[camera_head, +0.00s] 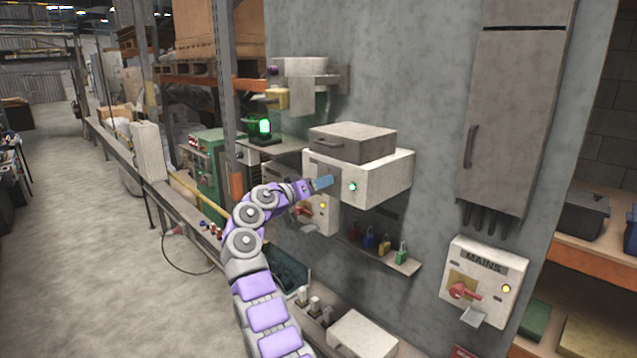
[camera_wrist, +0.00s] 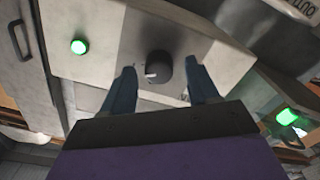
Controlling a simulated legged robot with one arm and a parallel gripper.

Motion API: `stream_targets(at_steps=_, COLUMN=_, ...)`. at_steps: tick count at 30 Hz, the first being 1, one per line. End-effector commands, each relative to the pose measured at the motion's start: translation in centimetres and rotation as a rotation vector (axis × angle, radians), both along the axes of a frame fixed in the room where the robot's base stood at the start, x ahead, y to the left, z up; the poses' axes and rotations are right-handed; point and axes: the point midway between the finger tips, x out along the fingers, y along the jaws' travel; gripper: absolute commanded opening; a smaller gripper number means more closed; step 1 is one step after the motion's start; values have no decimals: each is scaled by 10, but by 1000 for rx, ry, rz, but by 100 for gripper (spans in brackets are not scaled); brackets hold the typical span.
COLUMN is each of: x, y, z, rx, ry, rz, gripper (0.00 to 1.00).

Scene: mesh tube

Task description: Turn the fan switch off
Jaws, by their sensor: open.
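A white box (camera_head: 385,177) with a green lamp (camera_head: 352,187) is mounted on the grey wall. In the wrist view its face carries a black rotary knob (camera_wrist: 158,68) with a white pointer mark, and the lit green lamp (camera_wrist: 79,47) beside it. No fan label is readable. My gripper (camera_head: 323,183) is at the left part of the box's front and hides the knob in the head view. In the wrist view my open fingers (camera_wrist: 162,76) stand on either side of the knob. I cannot tell whether they touch it.
A grey box with a handle (camera_head: 352,143) sits on top of the white box. A switch box with a red handle and yellow lamp (camera_head: 323,206) is below. Padlocks (camera_head: 384,243) hang at a ledge. A MAINS box (camera_head: 483,280) is at right.

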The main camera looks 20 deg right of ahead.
Motion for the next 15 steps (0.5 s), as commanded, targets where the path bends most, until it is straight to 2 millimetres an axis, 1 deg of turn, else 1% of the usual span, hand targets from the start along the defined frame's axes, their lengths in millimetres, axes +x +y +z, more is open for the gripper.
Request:
stream_targets(at_steps=5, x=3, y=-4, z=0, rx=-1, ry=0, rz=1, gripper=60)
stream_targets(at_steps=12, x=3, y=-3, z=0, rx=-1, ry=-2, rz=1, gripper=60)
stream_targets(at_steps=15, x=3, y=-5, z=0, rx=0, ry=-1, rz=1, gripper=51)
